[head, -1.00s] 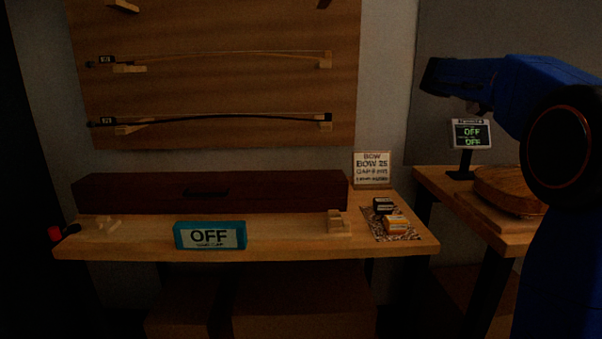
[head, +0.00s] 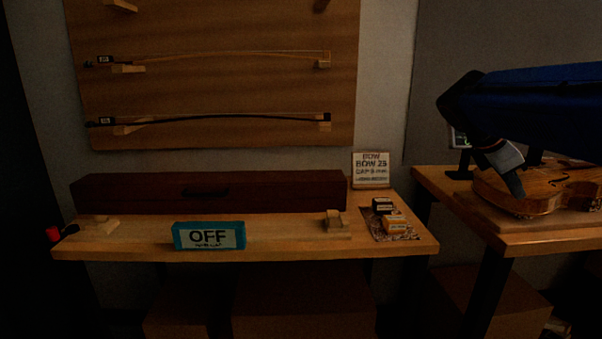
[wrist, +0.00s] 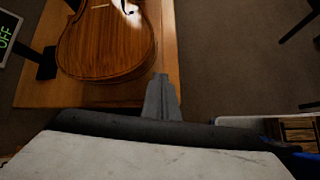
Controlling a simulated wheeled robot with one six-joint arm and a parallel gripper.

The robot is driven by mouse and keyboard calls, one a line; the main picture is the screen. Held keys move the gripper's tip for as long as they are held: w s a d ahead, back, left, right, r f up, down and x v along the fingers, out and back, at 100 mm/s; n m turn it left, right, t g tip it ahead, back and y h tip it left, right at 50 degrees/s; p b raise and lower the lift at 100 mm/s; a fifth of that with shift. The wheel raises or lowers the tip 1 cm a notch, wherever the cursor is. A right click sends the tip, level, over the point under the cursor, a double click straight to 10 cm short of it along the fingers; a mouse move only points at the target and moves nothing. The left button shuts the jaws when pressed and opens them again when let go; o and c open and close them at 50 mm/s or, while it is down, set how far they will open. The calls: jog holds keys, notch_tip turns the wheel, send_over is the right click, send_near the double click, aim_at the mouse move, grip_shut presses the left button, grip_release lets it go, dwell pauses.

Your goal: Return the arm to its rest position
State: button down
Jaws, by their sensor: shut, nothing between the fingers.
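My gripper (head: 515,184) is at the right of the head view, hanging from my blue arm in front of the violin (head: 545,190) on the right bench. In the wrist view my gripper (wrist: 162,98) shows as a grey wedge with its fingers together and nothing between them. The violin's body (wrist: 105,45) lies on the bench beyond it. My gripper appears above the bench's near edge; I cannot tell the exact height. My arm partly hides the violin in the head view.
Bows hang on the board (head: 220,90). A second display (wrist: 8,35) stands by the violin. Open floor (wrist: 230,60) lies beside the right bench.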

jog(key=s+a+f+m+t+y, duration=0.3)
jog(key=s+a+f+m+y, duration=0.5)
jog(key=s+a+f+m, duration=0.7)
jog(key=s+a+f, duration=0.4)
jog(key=s+f, duration=0.1)
jog(key=f, duration=0.3)
jog(key=shift+a+m, duration=0.4)
jog(key=shift+w+r, duration=0.1)
jog(key=shift+r, duration=0.05)
